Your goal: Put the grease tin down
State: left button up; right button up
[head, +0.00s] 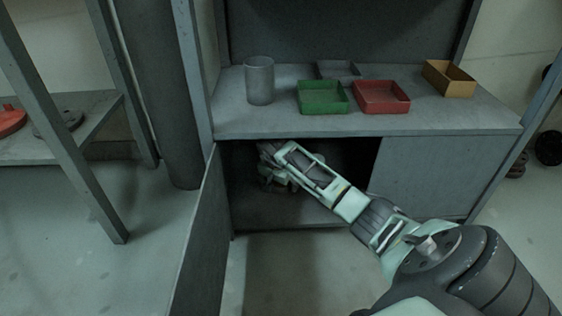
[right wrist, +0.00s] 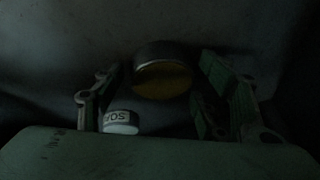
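My right arm reaches into the open, dark lower compartment of the cabinet. Its gripper (head: 276,172) is mostly in shadow there. In the right wrist view, a round dark metal tin with a yellow face (right wrist: 163,80), which looks like the grease tin, is between and just beyond the fingertips of the right gripper (right wrist: 160,70). The fingers stand apart, with a visible gap on the left side of the tin. I cannot make out what the tin rests on. The tin does not show in the head view. My left gripper is not in view.
A white labelled cylinder (right wrist: 121,122) is by the left finger. An open door (head: 200,235) hangs left of the compartment. On the cabinet top stand a grey cup (head: 259,80), a green tray (head: 323,106), a red tray (head: 381,106) and a tan bin (head: 448,87).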

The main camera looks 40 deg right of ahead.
jog(key=shift+o, duration=0.2)
jog(key=shift+r, duration=0.15)
jog(key=p, duration=0.1)
jog(key=s+a+r+p, duration=0.1)
jog(key=p, duration=0.1)
jog(key=shift+a+r, duration=0.1)
jog(key=shift+r, duration=0.2)
jog(key=s+a+p, duration=0.4)
jog(key=a, duration=0.1)
jog(key=s+a+p, duration=0.2)
jog(key=shift+s+a+f, duration=0.1)
jog(key=shift+a+f, duration=0.1)
jog(key=shift+a, duration=0.15)
jog(key=shift+s+a+f, duration=0.15)
jog(key=shift+s+a, duration=0.2)
jog(key=shift+a, duration=0.05)
